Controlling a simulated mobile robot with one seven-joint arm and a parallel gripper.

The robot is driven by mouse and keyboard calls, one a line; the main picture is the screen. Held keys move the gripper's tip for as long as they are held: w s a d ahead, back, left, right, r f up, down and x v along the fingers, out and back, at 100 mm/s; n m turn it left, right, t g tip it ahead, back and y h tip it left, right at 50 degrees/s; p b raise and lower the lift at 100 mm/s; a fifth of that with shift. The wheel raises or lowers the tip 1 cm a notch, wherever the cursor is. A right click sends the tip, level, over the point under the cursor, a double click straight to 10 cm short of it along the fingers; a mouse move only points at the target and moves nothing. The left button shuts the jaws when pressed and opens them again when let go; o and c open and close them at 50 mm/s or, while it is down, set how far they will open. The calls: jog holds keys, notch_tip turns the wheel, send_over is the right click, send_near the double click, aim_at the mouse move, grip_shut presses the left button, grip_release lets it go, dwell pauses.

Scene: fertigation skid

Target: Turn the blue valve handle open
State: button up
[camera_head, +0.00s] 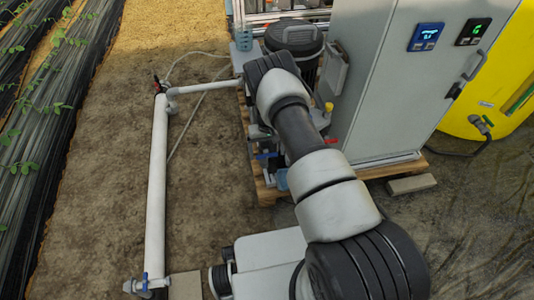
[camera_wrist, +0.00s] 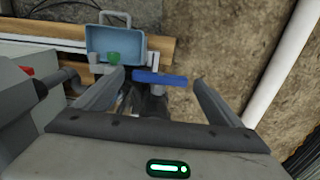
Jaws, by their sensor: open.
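The blue valve handle (camera_wrist: 160,79) is a flat bar lying roughly crosswise in the wrist view, on top of a dark valve body (camera_wrist: 153,103). My gripper (camera_wrist: 158,77) is open, with one finger on each side of the handle in the picture. The left fingertip looks close to the handle's left end; a gap shows at the right. I cannot tell whether either finger touches it. In the head view the blue handle (camera_head: 268,155) shows small beside my arm, low on the skid, and my gripper is mostly hidden by the arm.
A white pipe (camera_wrist: 283,62) runs at right. In the head view, a grey cabinet (camera_head: 375,90) stands right of my arm; another blue valve (camera_head: 146,283) sits on the ground pipe (camera_head: 156,200).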

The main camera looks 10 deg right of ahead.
jog(key=shift+f, duration=0.15)
jog(key=shift+c, duration=0.4)
jog(key=c, duration=1)
jog(key=shift+a, duration=0.1)
jog(key=h, duration=0.2)
jog(key=a+h, duration=0.1)
jog(key=h, duration=0.1)
jog(key=shift+f, duration=0.1)
jog(key=h, duration=0.4)
jog(key=shift+a+f, duration=0.25)
jog(key=shift+a, duration=0.1)
jog(key=shift+h, duration=0.6)
jog(key=o, duration=1.1)
